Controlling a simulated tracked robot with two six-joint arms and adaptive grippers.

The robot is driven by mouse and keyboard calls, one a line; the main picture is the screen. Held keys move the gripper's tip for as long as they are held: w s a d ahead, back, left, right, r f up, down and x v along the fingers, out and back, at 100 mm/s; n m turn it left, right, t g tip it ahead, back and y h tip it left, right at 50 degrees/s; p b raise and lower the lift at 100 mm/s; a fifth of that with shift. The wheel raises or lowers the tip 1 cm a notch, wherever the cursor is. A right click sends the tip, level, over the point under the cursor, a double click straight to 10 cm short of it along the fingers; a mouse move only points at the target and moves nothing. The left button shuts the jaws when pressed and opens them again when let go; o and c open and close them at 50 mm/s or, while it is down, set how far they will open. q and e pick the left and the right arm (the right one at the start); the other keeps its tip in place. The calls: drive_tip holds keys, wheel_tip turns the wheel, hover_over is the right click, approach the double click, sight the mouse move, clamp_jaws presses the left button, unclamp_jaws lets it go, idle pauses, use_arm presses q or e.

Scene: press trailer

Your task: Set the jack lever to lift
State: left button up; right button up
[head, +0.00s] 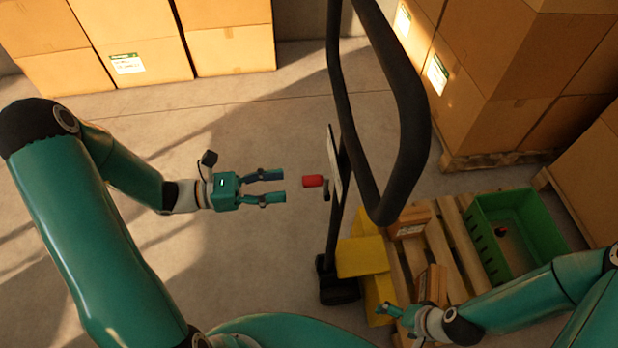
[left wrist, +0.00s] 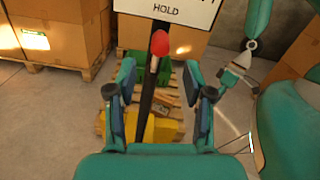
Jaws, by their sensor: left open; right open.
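The jack lever shows as a red knob (head: 313,181) beside the dark upright of the pallet jack handle (head: 395,110). My left gripper (head: 282,187) is open and empty, pointing right at the knob with a small gap between. The knob appears between and beyond its fingers (left wrist: 160,100). My right gripper (head: 384,309) is open at the lower right, near the pallet.
A wooden pallet (head: 447,229) carries a green crate (head: 483,240) and small cartons (head: 409,222). Stacked cardboard boxes (head: 130,45) stand at the back and right (head: 500,60). The floor left of the jack is clear.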

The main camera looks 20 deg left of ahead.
sight(309, 182)
use_arm(q)
drive_tip(key=x, duration=0.7)
drive_tip(key=shift+w+d+p, duration=0.15)
drive_tip(key=shift+d+p, duration=0.1)
drive_tip(key=shift+p, duration=0.1)
drive_tip(key=shift+c, duration=0.4)
clamp_jaws()
